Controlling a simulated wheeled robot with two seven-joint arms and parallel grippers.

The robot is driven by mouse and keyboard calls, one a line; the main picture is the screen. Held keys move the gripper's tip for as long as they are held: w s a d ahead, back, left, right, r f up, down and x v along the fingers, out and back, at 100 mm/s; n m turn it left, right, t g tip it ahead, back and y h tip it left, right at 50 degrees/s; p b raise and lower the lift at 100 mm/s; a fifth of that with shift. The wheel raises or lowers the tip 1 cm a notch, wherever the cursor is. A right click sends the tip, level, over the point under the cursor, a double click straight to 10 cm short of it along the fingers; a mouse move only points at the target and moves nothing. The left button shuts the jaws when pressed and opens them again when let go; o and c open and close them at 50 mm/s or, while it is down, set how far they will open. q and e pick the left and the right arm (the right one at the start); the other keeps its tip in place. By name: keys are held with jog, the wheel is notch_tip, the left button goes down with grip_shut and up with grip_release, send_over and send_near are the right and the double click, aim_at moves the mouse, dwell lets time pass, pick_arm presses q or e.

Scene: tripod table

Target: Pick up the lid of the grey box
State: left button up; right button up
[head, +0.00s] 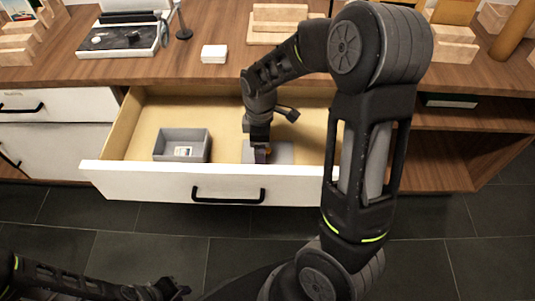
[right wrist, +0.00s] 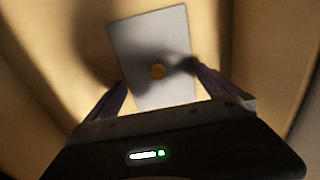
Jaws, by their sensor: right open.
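The grey box (head: 182,145) stands open in the left part of the pulled-out drawer, with a small card-like item inside. Its lid (head: 284,153) lies flat and apart in the drawer, right of the box.
The drawer front (head: 130,186) with its black handle (head: 228,195) stands out from the wooden counter (head: 190,70). A white block (head: 214,54), a tray (head: 120,40) and wooden blocks (head: 278,18) are on the counter. The drawer floor between box and lid is clear.

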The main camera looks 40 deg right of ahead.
dwell(0.3)
jog(key=c, duration=1.1)
jog(key=shift+c, duration=0.2)
jog(key=shift+r, duration=0.15)
notch_tip(320, 180, up, 10)
jog(key=p, duration=0.1)
jog(key=shift+p, duration=0.4)
